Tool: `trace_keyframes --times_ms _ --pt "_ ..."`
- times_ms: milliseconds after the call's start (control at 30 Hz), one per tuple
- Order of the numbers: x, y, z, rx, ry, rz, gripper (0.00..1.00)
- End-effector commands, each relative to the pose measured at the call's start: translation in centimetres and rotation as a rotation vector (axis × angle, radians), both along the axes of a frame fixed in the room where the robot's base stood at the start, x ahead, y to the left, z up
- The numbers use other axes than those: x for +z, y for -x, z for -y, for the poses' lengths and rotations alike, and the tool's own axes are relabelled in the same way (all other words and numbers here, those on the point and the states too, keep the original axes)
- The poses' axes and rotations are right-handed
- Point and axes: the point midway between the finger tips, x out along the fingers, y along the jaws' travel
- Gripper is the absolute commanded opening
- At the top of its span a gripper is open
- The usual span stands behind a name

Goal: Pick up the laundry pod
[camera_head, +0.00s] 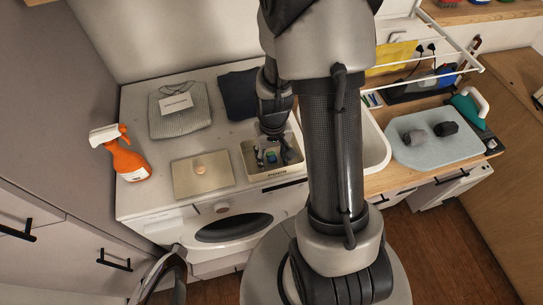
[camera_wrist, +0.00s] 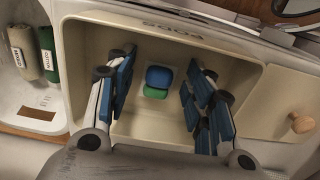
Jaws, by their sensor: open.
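The laundry pod (camera_wrist: 158,78), blue on one side and green on the other, lies on the floor of a cream bin (camera_wrist: 92,48) marked PODS. In the head view the bin (camera_head: 246,172) stands on the counter above the washing machine. My gripper (camera_wrist: 162,64) is open and reaches down into the bin, with its blue-padded fingers on the left and right of the pod. There is a clear gap on each side, and nothing is held. In the head view my gripper (camera_head: 271,154) is small and partly covers the bin's inside.
A flat lid (camera_head: 190,185) with a round knob lies left of the bin. An orange spray bottle (camera_head: 122,154), folded grey garment (camera_head: 178,118) and dark cloth (camera_head: 238,92) share the counter. A white sink (camera_head: 376,150) is to the right. The bin walls stand close around my fingers.

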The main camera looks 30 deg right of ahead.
Motion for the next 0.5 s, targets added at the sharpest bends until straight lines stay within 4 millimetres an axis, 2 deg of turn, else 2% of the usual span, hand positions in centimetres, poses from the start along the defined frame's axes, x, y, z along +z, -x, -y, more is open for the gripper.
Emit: trace_keyframes --times_ms 167,500 --pt "0.01 0.0 0.0 0.0 0.0 0.0 0.48" --pt "0.03 0.0 0.01 0.0 0.0 0.0 0.26"
